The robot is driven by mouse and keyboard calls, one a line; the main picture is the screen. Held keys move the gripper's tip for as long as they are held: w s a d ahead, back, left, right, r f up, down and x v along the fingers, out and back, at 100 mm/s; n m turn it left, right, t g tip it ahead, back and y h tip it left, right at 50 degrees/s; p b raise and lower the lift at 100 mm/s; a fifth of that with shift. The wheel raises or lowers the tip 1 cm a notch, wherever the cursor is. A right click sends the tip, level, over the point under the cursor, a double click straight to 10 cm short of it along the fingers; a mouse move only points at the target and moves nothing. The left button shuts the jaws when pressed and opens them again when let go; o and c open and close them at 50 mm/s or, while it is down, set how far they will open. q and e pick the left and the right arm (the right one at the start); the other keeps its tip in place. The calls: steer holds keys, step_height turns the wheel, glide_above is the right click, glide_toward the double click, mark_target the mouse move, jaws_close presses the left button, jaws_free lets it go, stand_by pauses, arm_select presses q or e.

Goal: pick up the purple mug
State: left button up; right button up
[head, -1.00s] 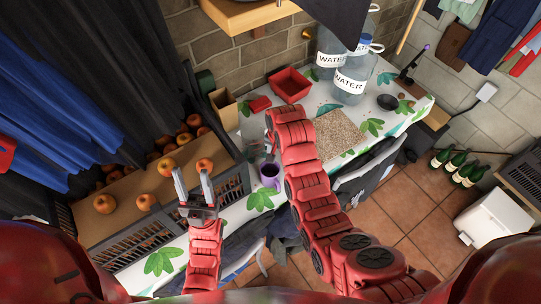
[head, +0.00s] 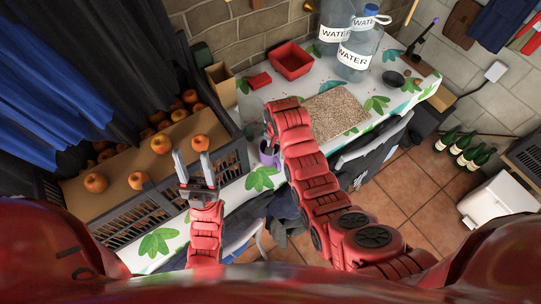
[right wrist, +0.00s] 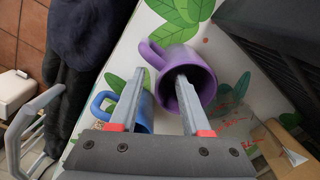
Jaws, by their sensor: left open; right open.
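The purple mug (head: 268,155) stands on the leaf-patterned table, partly covered by my right arm in the head view. In the right wrist view the purple mug (right wrist: 200,84) shows its open mouth, with its handle to the upper left. My right gripper (right wrist: 160,75) is open and empty; one finger overlaps the mug's mouth and the other is left of the mug, near the handle. Whether the fingers touch the mug I cannot tell. My left gripper (head: 191,155) is open and empty, in front of the fruit crate.
A blue mug (right wrist: 146,112) sits close beside the purple one, partly behind a finger. A dark crate (head: 232,158) with orange fruit is at left. A red bin (head: 292,61) and water bottles (head: 357,52) stand farther back. A chair is along the table's front edge.

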mark_target(278, 157)
steer(key=f, duration=0.1)
steer(key=f+b, duration=0.1)
steer(key=f, duration=0.1)
steer(key=f+b, duration=0.1)
steer(key=f, duration=0.1)
steer(key=shift+w, duration=0.3)
steer(key=shift+r, duration=0.1)
steer(key=shift+d, duration=0.1)
jaws_close()
stand_by(0.9)
